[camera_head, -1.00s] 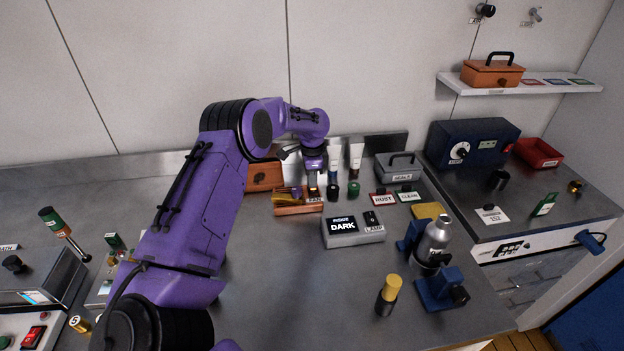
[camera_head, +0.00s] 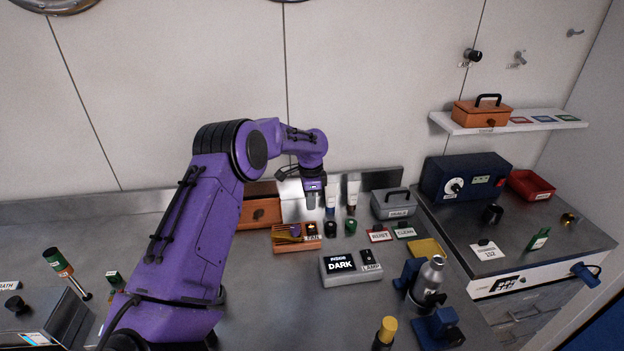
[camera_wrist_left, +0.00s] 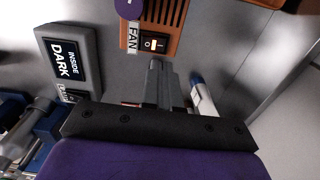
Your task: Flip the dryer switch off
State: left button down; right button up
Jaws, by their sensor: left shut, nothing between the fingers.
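An orange box (camera_head: 290,245) with slatted vents stands on the bench and carries a FAN label (camera_head: 315,237). No label reading "dryer" is legible. In the wrist view the orange box (camera_wrist_left: 165,14) has a small rocker switch (camera_wrist_left: 155,44) beside the FAN label (camera_wrist_left: 133,38). The rocker shows a dark part and a pale part; its tilt is unclear. My left gripper (camera_head: 312,204) is shut and empty, pointing down above and behind the switch. Its fingertips (camera_wrist_left: 160,66) show close to the rocker, apparently apart from it. My right gripper is out of view.
A grey box (camera_head: 350,272) with a DARK display and LAMP switch stands right of the orange box. Tubes (camera_head: 352,192) and small knobs (camera_head: 351,226) stand just behind. A bottle in a blue holder (camera_head: 428,280) is farther right.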

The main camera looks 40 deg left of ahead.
pick_arm(q)
notch_tip(320, 180, up, 8)
jog(key=a+b, duration=0.1)
jog(key=shift+w+a+f+b, duration=0.2)
jog(key=shift+w+b, duration=0.15)
jog(key=shift+w, duration=0.1)
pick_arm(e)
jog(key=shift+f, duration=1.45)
pick_arm(q)
jog(key=shift+f, duration=0.1)
